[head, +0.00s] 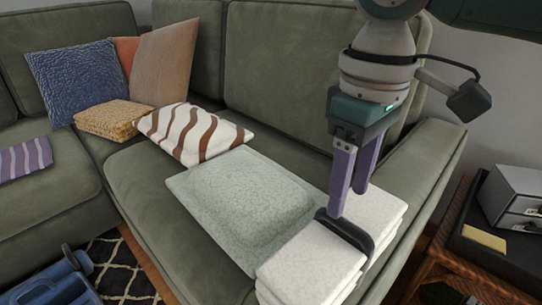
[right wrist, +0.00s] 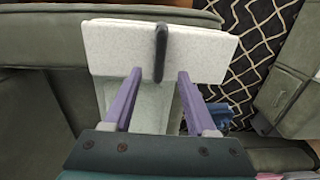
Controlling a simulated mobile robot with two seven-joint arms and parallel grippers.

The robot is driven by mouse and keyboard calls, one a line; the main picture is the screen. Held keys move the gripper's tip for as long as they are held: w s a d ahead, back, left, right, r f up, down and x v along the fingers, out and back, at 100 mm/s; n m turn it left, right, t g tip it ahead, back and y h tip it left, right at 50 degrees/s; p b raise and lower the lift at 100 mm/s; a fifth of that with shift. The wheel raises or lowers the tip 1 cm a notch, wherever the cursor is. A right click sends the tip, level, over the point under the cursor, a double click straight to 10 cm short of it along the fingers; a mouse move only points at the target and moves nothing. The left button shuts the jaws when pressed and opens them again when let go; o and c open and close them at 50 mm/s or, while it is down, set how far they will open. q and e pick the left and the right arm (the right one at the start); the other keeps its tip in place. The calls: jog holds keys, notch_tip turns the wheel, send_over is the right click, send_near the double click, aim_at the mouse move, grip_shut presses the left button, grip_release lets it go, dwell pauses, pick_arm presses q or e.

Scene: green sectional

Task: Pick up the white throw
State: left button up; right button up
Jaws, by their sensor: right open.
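The white throw (head: 310,262) is a thick folded stack at the right end of the green sofa seat, with a dark strap across its top. It also shows in the right wrist view (right wrist: 205,50), with the strap running near its middle. My right gripper (head: 347,204) points down over the throw. Its two purple fingers are apart, with nothing held between them. In the right wrist view the gripper (right wrist: 159,74) has its tips at the throw's near edge, on either side of the strap's line. Whether they touch cannot be told. My left gripper is not in view.
A pale green square cushion (head: 230,200) lies beside the throw. Beyond it are a brown-striped white cushion (head: 190,135), a yellow folded cloth (head: 112,117) and a blue pillow (head: 78,80). The sofa arm (head: 430,170) and a wicker side table (head: 450,250) stand right.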

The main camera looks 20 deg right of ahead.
aim_at(345, 221)
jog(key=f, duration=0.1)
jog(key=f+b, duration=0.1)
jog(key=f, duration=0.2)
jog(key=shift+s+d+f, duration=0.1)
jog(key=shift+s+f, duration=0.15)
jog(key=shift+c, duration=0.4)
grip_shut()
jog(key=shift+w, duration=0.1)
dwell(0.6)
